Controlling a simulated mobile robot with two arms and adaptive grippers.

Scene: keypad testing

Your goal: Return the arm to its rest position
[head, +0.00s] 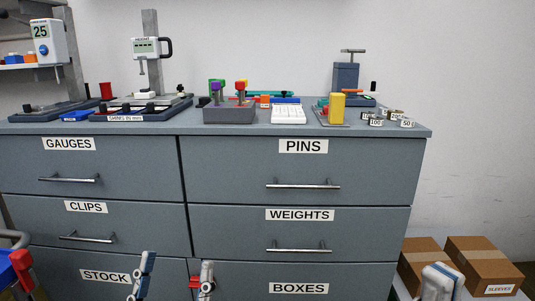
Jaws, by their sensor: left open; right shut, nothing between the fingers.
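My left gripper (174,276) is at the bottom of the head view, in front of the lower drawers. Its two white and blue-grey fingers stand apart, with nothing seen between them. My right gripper (440,281) is at the bottom right, beside the right end of the drawer cabinet and in front of the cardboard boxes. It is shut and holds nothing. Both arms are mostly below the picture's edge. Both grippers show well below the bench top (300,130).
The grey cabinet has drawers with bar handles (303,185). A keypad (288,112), a yellow block (337,107), a switch box (229,108) and test stands (150,60) stand on top. Cardboard boxes (487,262) are at lower right. A red and blue object (20,268) is at lower left.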

